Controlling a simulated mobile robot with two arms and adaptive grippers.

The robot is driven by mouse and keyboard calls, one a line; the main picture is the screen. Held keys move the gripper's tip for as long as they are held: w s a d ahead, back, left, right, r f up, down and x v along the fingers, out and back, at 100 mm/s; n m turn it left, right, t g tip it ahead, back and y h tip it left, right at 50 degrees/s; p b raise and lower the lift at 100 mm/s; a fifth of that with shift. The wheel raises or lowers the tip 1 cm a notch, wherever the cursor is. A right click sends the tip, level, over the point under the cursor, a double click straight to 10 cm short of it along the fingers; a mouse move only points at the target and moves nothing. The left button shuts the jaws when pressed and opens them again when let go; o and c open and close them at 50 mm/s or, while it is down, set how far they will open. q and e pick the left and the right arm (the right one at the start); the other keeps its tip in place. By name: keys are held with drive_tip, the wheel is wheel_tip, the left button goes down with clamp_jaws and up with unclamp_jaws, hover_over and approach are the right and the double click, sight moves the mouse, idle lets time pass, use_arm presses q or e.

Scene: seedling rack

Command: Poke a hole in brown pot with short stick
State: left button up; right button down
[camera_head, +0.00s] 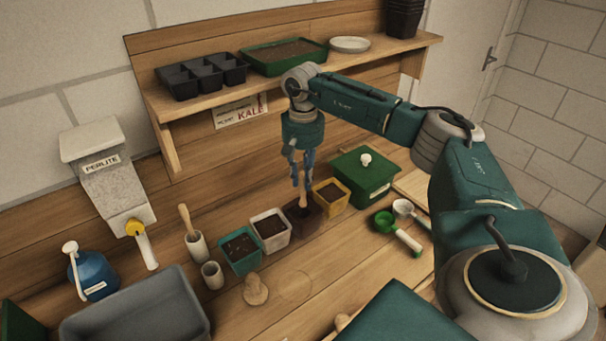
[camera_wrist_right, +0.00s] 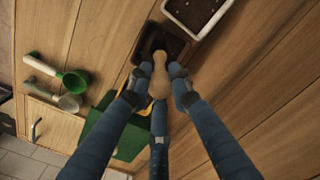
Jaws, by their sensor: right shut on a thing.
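My right gripper (camera_head: 302,178) is shut on a short wooden stick (camera_head: 303,200) and points it down at the brown pot (camera_head: 317,222). In the right wrist view, the gripper's fingers (camera_wrist_right: 158,88) close around the pale stick (camera_wrist_right: 159,72). Its lower end overlaps the dark soil of the brown pot (camera_wrist_right: 139,52); I cannot tell how deep the tip is, or whether it touches. The brown pot stands upright between the white pot (camera_head: 271,230) and the yellow pot (camera_head: 331,196). My left gripper is not in view.
A teal pot (camera_head: 240,251) stands left of the white one. Another stick stands in a holder (camera_head: 197,247), beside an empty holder (camera_head: 212,275). A green box (camera_head: 365,182) and green scoop (camera_head: 398,232) are on the right. The shelf (camera_head: 330,72) hangs above.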

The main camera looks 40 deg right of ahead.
drive_tip(key=shift+r+p, duration=1.95)
drive_tip(key=shift+r, duration=0.9)
